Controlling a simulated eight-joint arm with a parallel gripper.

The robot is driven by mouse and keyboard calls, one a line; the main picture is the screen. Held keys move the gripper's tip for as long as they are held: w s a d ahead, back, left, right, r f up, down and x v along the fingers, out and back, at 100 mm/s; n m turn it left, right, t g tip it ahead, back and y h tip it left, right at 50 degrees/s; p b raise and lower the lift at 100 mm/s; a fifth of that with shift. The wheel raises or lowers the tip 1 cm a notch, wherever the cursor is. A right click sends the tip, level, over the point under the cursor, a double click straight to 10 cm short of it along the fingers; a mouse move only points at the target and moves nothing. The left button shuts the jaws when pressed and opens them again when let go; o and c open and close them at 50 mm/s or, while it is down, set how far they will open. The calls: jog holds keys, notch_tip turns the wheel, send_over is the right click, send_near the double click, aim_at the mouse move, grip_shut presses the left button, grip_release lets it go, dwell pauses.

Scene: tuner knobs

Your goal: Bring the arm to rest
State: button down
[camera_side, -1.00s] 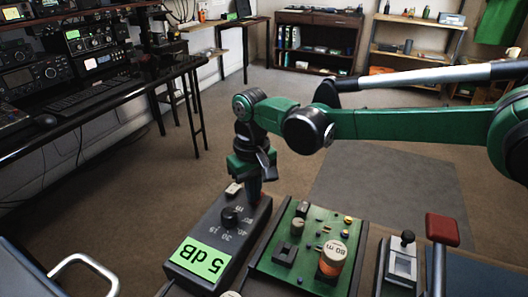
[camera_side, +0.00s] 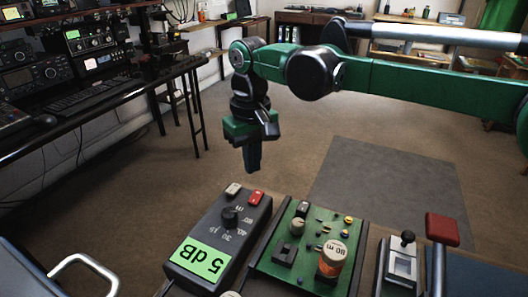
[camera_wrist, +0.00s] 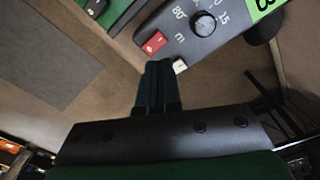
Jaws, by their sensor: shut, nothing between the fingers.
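My gripper (camera_side: 253,168) is shut and empty. It hangs pointing down in the air above the far end of the dark grey box (camera_side: 184,252), apart from it. In the wrist view the closed fingers (camera_wrist: 160,68) reach toward the box end, where the red rocker (camera_wrist: 151,43) and the white button (camera_wrist: 180,66) show.
A green circuit board (camera_side: 265,262) with knobs and an orange "80 m" cylinder (camera_side: 332,259) lies right of the box. A lever switch (camera_side: 403,262) and a red-topped part (camera_side: 442,229) stand further right. A desk with radios (camera_side: 100,95) is at left. The floor beyond is open.

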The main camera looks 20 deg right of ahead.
jog(key=s+d+r+m+t, duration=0.1)
jog(key=s+d+r+t, duration=0.2)
jog(key=d, duration=0.5)
jog(key=s+d+r+m+t, duration=0.1)
jog(key=s+d+r+t, duration=0.1)
jog(key=s+d, duration=0.45)
jog(key=s+d+f+m+t, duration=0.1)
jog(key=s+d+f+t, duration=0.1)
jog(key=s+d+f, duration=0.2)
jog(key=d, duration=0.3)
